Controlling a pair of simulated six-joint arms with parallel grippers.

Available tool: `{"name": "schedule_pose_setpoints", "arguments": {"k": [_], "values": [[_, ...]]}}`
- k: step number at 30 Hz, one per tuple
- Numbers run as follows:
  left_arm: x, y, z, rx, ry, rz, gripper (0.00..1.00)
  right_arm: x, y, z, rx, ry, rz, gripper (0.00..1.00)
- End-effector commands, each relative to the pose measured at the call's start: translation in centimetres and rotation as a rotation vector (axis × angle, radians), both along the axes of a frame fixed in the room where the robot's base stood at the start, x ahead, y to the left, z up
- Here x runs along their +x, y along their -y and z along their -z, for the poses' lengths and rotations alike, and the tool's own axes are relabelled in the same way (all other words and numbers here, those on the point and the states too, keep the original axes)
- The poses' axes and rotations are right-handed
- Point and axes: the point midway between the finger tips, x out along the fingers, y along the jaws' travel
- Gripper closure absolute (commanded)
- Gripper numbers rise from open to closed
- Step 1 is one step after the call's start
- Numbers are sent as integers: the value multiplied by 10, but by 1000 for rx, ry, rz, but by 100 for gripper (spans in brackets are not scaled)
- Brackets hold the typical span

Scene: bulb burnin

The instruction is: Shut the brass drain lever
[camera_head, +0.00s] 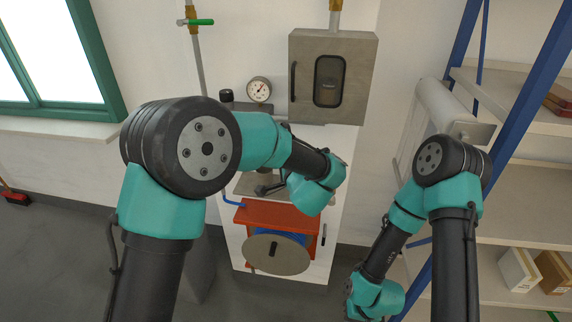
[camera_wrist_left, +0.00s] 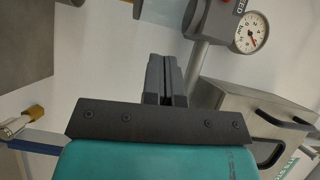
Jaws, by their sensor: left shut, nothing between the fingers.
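A small brass-ended fitting (camera_wrist_left: 35,113) with a silver body shows at the left edge of the left wrist view, beside a blue hose (camera_wrist_left: 45,138). I cannot tell the lever's exact position. In the head view my left arm hides that area, with a bit of the blue hose (camera_head: 230,201) showing below it. My left gripper (camera_wrist_left: 166,78) is shut and empty, apart from the fitting. In the head view it is a small dark shape (camera_head: 267,188) beside my teal wrist. My right arm hangs low at the right; its gripper is not in view.
A pressure gauge (camera_head: 259,89) and a grey windowed cabinet (camera_head: 362,80) stand at the back. A green-handled valve (camera_head: 200,22) is on the wall pipe. An orange-red housing (camera_head: 258,216) with a round disc (camera_head: 290,260) is in front. Shelves (camera_head: 510,190) stand right.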

Motion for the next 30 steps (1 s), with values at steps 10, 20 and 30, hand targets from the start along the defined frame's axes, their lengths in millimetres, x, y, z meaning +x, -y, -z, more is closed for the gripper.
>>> {"name": "schedule_pose_setpoints", "arguments": {"k": [10, 20, 30], "values": [[49, -28, 4, 0, -1, -2, 100, 0, 0, 0, 0, 0, 0, 100], [60, -51, 6, 0, -1, 1, 100, 0, 0, 0, 0, 0, 0, 100], [61, -56, 4, 0, 0, 0, 100, 0, 0, 0, 0, 0, 0, 100]]}}
